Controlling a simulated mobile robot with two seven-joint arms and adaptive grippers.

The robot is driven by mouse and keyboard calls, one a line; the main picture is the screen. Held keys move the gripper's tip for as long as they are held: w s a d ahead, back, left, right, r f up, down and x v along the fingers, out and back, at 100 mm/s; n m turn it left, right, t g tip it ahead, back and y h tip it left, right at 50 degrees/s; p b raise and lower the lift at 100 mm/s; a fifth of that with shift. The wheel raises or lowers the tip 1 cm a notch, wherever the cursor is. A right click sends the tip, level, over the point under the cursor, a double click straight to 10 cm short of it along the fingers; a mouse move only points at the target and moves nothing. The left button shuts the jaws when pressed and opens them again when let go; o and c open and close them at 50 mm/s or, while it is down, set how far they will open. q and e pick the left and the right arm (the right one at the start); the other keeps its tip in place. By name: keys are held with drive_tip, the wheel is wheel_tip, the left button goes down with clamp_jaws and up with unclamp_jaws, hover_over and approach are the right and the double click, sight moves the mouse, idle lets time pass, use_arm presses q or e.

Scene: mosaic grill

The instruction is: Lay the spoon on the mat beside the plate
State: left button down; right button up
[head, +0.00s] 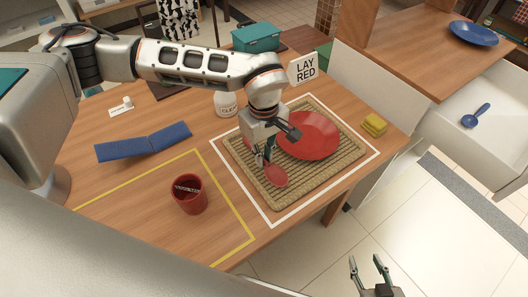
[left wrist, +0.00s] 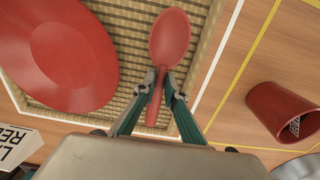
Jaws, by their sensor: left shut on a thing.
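The red spoon (left wrist: 169,38) is between the fingers of my left gripper (left wrist: 160,90), which is shut on its handle. In the head view the spoon's bowl (head: 276,176) points toward the front, over the woven mat (head: 303,187). The red plate (head: 308,135) lies on the mat to the right of my left gripper (head: 266,160). I cannot tell whether the spoon touches the mat. My right gripper (head: 370,268) is open and empty at the bottom, over the floor.
A red cup (head: 189,195) stands inside a yellow outline left of the mat. A blue folded strip (head: 143,142), a white jar (head: 226,103), a "LAY RED" sign (head: 304,69) and a yellow sponge (head: 374,125) are around. A blue spoon (head: 476,115) and blue plate (head: 473,33) are at the right.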

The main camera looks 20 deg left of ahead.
use_arm(q)
drive_tip(key=c, duration=2)
unclamp_jaws()
wheel_tip(320, 180, up, 12)
drive_tip(key=shift+s, duration=0.1)
